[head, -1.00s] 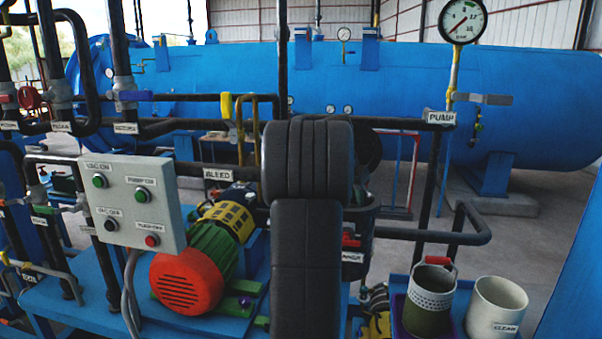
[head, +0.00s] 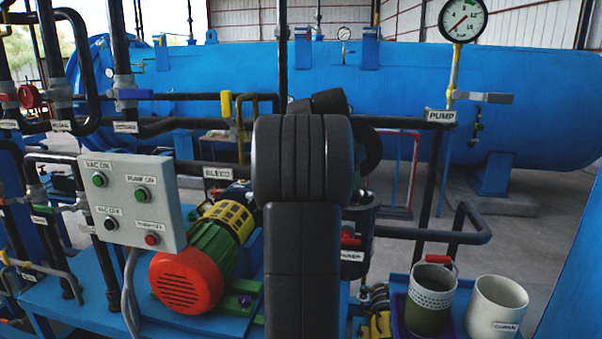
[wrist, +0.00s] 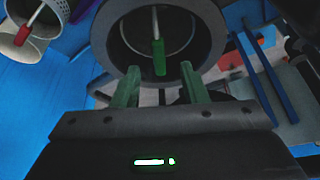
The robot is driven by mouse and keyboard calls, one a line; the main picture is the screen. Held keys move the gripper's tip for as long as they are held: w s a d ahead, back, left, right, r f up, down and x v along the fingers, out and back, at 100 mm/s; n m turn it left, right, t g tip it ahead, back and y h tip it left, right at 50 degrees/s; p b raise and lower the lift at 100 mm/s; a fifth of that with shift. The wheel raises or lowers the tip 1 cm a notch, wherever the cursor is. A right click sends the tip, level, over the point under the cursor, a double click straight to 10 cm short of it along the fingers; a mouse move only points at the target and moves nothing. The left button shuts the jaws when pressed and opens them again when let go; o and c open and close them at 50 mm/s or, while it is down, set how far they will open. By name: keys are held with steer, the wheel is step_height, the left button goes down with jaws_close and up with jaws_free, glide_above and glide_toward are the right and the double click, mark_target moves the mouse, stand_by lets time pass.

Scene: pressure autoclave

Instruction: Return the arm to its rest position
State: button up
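My gripper (wrist: 158,80) shows in the wrist view as two green fingers, spread apart with a clear gap between them. It is open and empty. A round dark vessel (wrist: 208,65) lies beyond the fingertips, with a rod bearing a green grip (wrist: 159,58) across its mouth. The grip appears between the fingers in the picture, and I see no contact. In the head view my dark arm (head: 303,250) stands upright in the middle, bent at the top. It hides my gripper and part of the dark vessel (head: 357,225) behind it.
A grey button box (head: 130,200) and a red and green pump (head: 195,270) are left of my arm. A perforated pot with a red handle (head: 431,292) and a white pot (head: 496,306) stand at right. Pipes and a pressure gauge (head: 463,19) surround the area. A blue tank (head: 420,85) fills the back.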

steer(key=v, duration=0.7)
steer(key=x, duration=1.3)
steer(key=shift+w+d+f, duration=0.1)
steer(key=shift+f, duration=0.3)
step_height(320, 180, up, 6)
steer(key=p, duration=0.3)
steer(key=shift+r+p, duration=0.15)
steer(key=shift+p, duration=0.25)
